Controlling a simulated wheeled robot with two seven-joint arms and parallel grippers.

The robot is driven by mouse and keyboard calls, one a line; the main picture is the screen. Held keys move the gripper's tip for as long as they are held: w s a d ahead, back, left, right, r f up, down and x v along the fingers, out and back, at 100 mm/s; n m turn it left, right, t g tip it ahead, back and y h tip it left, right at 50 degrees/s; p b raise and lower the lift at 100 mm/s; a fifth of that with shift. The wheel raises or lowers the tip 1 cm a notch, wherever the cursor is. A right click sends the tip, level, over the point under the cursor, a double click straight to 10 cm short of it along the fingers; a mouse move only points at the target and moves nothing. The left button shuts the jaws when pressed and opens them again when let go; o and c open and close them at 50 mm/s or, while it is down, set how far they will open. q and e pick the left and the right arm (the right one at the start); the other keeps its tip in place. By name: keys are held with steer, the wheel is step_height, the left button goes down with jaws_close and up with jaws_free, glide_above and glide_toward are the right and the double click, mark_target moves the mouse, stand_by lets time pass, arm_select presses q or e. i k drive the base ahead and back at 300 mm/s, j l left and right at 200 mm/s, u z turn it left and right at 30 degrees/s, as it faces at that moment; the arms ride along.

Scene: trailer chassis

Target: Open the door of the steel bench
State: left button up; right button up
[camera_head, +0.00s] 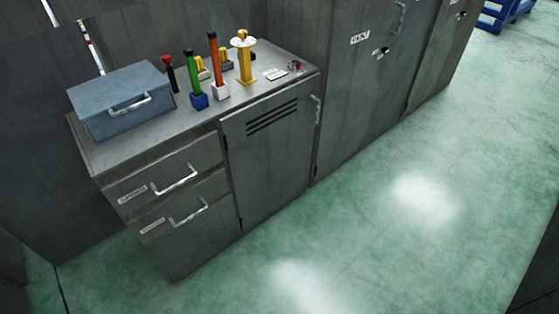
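The steel bench (150,150) stands at the left centre, a dark grey cabinet with a flat top. Its door (268,160) is on the right half of the front, with vent slots near the top, and looks closed. The door's handle (317,109) is a short vertical metal bar at its upper right edge. Two drawers with bar handles are left of the door; the upper drawer (165,180) and lower drawer (187,217) look closed. Neither of my grippers is in view.
On the bench top are a blue-grey toolbox (122,100), several coloured upright tools and a yellow stand (244,60). Tall grey lockers (365,80) stand directly right of the bench. The green floor (400,220) in front is clear. A blue rack (502,14) is at the far upper right.

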mark_target(268, 142)
steer(key=i+l+z, duration=0.25)
steer(key=l, duration=0.2)
steer(key=i+l+z, duration=0.25)
steer(key=i+l, duration=0.15)
